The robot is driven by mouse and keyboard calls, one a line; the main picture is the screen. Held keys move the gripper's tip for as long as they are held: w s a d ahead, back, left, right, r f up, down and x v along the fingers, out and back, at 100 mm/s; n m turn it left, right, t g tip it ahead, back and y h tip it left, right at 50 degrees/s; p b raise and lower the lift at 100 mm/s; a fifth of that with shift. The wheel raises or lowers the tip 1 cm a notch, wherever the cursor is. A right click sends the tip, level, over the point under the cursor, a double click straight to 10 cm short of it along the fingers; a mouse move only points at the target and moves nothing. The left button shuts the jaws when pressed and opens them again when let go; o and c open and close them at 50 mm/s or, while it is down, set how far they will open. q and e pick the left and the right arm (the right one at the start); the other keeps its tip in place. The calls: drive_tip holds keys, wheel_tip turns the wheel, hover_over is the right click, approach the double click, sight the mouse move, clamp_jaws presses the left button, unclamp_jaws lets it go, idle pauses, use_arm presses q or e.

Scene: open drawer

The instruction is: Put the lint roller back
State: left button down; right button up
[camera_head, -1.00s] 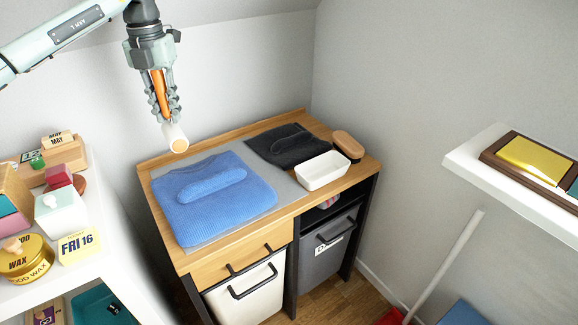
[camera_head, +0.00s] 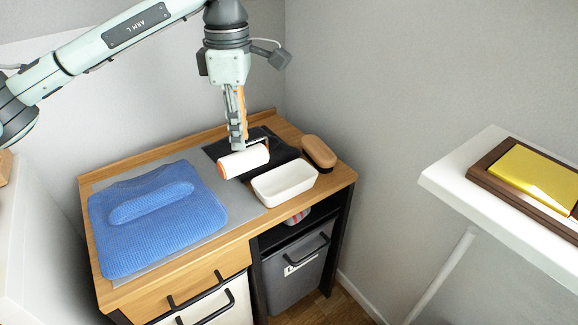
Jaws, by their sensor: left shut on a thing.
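The roll hangs below the fingers, lying sideways in the picture, in front of the folded black garment and just left of the white tray (camera_head: 285,184). I cannot tell the exact gap between the roll and the surface beneath. The tray looks empty and sits on the wooden cabinet top (camera_head: 250,222). My right gripper is not in view.
A folded blue sweater (camera_head: 155,220) lies on a grey mat at the left. A folded black garment (camera_head: 265,140) and a wooden brush (camera_head: 319,152) are behind the tray. The drawer (camera_head: 190,290) below looks shut. A white shelf (camera_head: 450,180) juts in at the right.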

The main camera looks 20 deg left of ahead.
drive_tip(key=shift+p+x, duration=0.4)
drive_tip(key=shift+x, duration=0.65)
use_arm(q)
drive_tip(key=w+d+f, duration=0.1)
drive_tip(key=d+f, duration=0.1)
drive_tip(key=f, duration=0.1)
drive_tip(key=w+d+f, duration=0.2)
drive_tip(key=f, duration=0.1)
drive_tip(key=w+d+f, duration=0.2)
drive_tip(key=f, duration=0.1)
drive_tip(key=shift+w+d, duration=0.15)
drive_tip(key=shift+w, duration=0.05)
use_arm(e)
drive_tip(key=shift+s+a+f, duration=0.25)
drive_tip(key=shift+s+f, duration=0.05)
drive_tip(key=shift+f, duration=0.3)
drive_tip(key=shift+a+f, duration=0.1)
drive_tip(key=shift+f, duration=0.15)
use_arm(q)
drive_tip(key=shift+f, duration=0.1)
drive_tip(key=shift+f, duration=0.1)
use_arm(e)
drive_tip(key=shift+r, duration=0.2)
use_arm(q)
drive_tip(key=c, duration=1.4)
unclamp_jaws()
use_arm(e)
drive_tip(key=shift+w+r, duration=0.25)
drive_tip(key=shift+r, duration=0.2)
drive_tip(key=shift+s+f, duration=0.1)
